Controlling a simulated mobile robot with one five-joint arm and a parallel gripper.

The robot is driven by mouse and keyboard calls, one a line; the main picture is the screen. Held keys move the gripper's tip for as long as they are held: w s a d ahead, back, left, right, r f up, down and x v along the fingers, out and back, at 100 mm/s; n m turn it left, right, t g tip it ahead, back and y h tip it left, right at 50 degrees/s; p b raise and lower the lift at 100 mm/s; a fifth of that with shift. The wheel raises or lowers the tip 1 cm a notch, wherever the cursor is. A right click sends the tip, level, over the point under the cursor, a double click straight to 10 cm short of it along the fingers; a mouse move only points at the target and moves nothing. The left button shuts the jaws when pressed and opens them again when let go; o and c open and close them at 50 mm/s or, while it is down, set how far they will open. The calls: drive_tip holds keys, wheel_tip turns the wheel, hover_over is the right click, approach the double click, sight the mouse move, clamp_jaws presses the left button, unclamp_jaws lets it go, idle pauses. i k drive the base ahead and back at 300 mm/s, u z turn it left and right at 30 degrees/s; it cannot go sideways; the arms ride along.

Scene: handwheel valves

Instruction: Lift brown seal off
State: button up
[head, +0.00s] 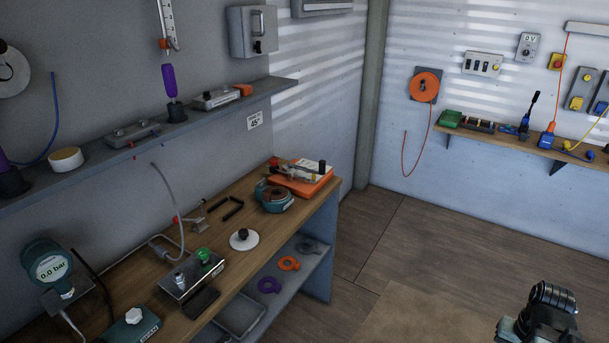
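A brown ring, which looks like the brown seal (277,195), sits in the top of a round teal housing (275,205). The housing stands on the wooden workbench (210,222), near its far right end. The seal is small in this view, and I cannot tell how deep it sits. A dark, jointed part of my own arm shows at the bottom right, well apart from the bench. I cannot make out my gripper's fingers there.
An orange case (300,180) with items on it lies right behind the housing. A white disc with a black knob (243,238) is nearer. Orange (289,263) and purple (269,286) rings lie on the lower shelf. A wall shelf (210,112) overhangs the bench. The floor (420,250) is clear.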

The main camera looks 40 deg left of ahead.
sight(268, 195)
drive_tip(key=u, duration=0.05)
drive_tip(key=i, duration=0.7)
drive_tip(key=u, duration=3)
